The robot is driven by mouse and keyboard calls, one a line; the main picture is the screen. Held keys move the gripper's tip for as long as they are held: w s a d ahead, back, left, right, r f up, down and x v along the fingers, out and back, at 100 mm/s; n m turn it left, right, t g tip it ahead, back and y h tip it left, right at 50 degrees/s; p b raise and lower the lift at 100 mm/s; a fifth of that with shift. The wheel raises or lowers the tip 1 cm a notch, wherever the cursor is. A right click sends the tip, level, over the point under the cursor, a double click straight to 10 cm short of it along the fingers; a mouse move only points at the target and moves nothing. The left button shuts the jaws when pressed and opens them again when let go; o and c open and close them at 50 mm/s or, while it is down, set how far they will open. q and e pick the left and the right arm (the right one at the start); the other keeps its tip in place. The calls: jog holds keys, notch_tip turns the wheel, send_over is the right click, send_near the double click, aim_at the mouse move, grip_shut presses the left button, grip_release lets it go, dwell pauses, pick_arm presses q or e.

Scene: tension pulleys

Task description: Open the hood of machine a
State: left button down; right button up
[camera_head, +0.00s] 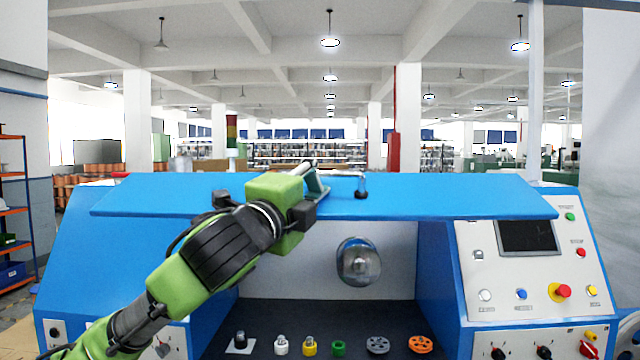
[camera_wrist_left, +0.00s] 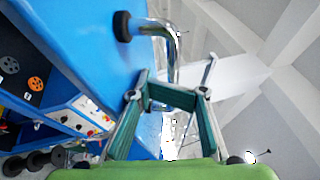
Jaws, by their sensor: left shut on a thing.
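Machine a is a blue machine with a wide blue hood (camera_head: 440,196) across its top. The hood is raised, and the bay beneath it is open to view. A chrome bar handle (camera_head: 361,184) is fixed on the hood's face. It also shows in the left wrist view (camera_wrist_left: 172,45), with a black foot on the blue panel. My green left gripper (camera_head: 316,184) reaches in from the left and is shut on the handle near its left end. Its fingers (camera_wrist_left: 176,80) hide part of the grip. My right gripper is not in view.
Several small pulleys, including a green one (camera_head: 339,348) and an orange one (camera_head: 421,344), stand on the dark bay floor. A round metal part (camera_head: 358,262) is on the bay's back wall. A control panel (camera_head: 530,275) with buttons and a screen is at right.

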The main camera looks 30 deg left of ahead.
pick_arm(q)
jog(key=shift+w+a+f, duration=0.1)
jog(key=shift+a+f, duration=0.05)
jog(key=shift+f, duration=0.25)
jog(key=shift+s+d+r, duration=0.2)
jog(key=shift+d+r, duration=0.05)
jog(key=shift+d, duration=0.05)
jog(key=c, duration=2.1)
grip_release()
jog(key=shift+c, duration=0.2)
jog(key=shift+s, duration=0.1)
jog(key=v, duration=0.7)
jog(key=shift+s, duration=0.3)
